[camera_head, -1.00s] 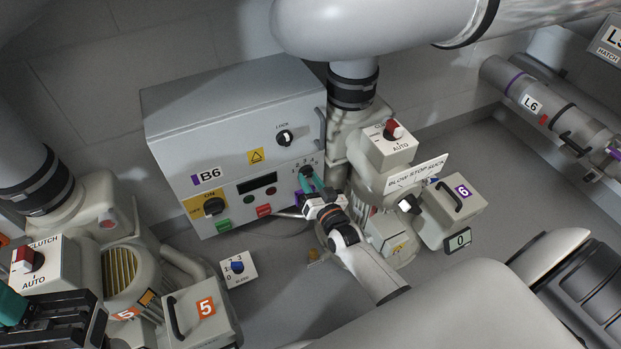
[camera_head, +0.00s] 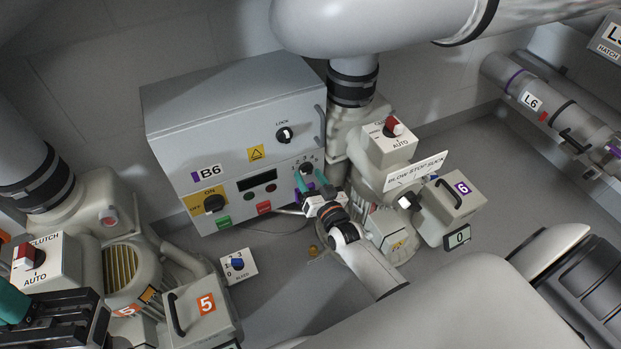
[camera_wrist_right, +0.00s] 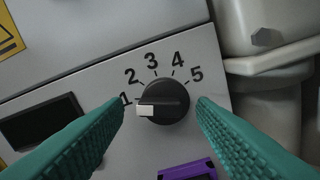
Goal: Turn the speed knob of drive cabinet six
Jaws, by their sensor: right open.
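Drive cabinet B6 (camera_head: 225,110) is a grey box against the wall. Its speed knob (camera_head: 306,169) is black and round, with a scale from 1 to 5, at the right of the front panel. In the right wrist view the knob (camera_wrist_right: 165,99) has its white pointer end at 1. My right gripper (camera_head: 310,184) is open just in front of and below the knob. Its teal fingers (camera_wrist_right: 160,112) lie left and right of the knob, apart from it. My left gripper (camera_head: 12,306) is partly in view at the lower left, cut by the edge; its opening is unclear.
A purple part (camera_wrist_right: 188,170) sits below the knob. The panel also holds a lock switch (camera_head: 284,135), an ON/OFF switch (camera_head: 214,204) and a display (camera_head: 257,181). Blower six (camera_head: 455,205) stands close at the right, blower five (camera_head: 200,305) at the lower left. A bleed dial (camera_head: 238,264) is below.

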